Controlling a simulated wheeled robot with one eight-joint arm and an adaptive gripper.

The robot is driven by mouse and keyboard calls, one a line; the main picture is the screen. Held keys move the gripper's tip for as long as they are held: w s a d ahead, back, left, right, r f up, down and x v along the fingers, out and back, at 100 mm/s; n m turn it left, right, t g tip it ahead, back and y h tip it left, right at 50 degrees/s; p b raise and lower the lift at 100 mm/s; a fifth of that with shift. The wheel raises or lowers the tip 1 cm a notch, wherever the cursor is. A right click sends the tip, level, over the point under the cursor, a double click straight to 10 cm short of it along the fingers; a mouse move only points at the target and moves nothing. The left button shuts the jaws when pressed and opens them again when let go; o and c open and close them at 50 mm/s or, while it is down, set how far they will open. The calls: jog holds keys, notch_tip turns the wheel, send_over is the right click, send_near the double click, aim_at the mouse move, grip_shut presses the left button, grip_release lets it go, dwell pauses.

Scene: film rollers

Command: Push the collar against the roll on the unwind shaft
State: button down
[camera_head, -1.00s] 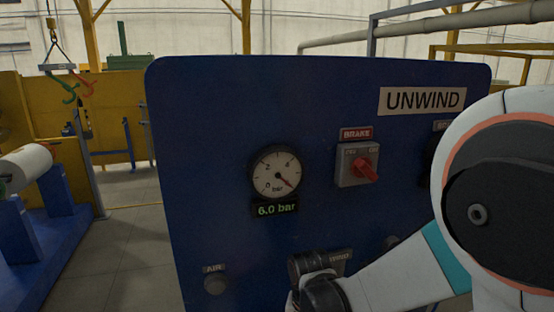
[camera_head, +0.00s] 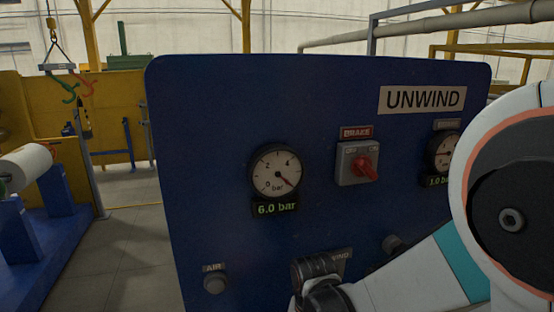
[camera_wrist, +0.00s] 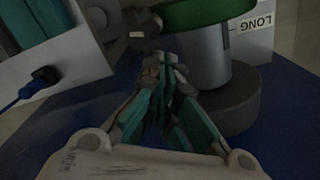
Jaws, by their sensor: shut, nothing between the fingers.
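I cannot make out the collar for certain in either view. A white roll (camera_head: 25,163) lies on blue stands at the far left of the head view. Whether it is on the unwind shaft I cannot tell. In the wrist view my gripper (camera_wrist: 165,62) is shut and empty, its teal-padded fingers together. A grey cylinder (camera_wrist: 200,58) with a green disc (camera_wrist: 205,12) on top stands just right of the fingertips. I cannot tell whether they touch. In the head view my fingertips are hidden and my forearm crosses the lower right.
A blue UNWIND panel (camera_head: 220,130) fills the middle, with a red brake switch (camera_head: 363,165), a 6.0 bar gauge (camera_head: 275,172) and a second gauge (camera_head: 444,152). The wrist view shows a dark round base (camera_wrist: 235,100) and a box marked LONG (camera_wrist: 255,30).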

jog(key=shift+s, duration=0.15)
jog(key=shift+s+d, duration=0.15)
jog(key=shift+s, duration=0.2)
jog(key=shift+s+d, duration=0.25)
jog(key=shift+s, duration=0.7)
jog(key=shift+w, duration=0.1)
notch_tip(320, 180, up, 9)
jog(key=w+p, duration=0.1)
jog(key=p, duration=0.4)
jog(key=shift+w+a, duration=0.15)
jog(key=shift+a, duration=0.05)
dwell(0.3)
jog(key=shift+w, duration=0.1)
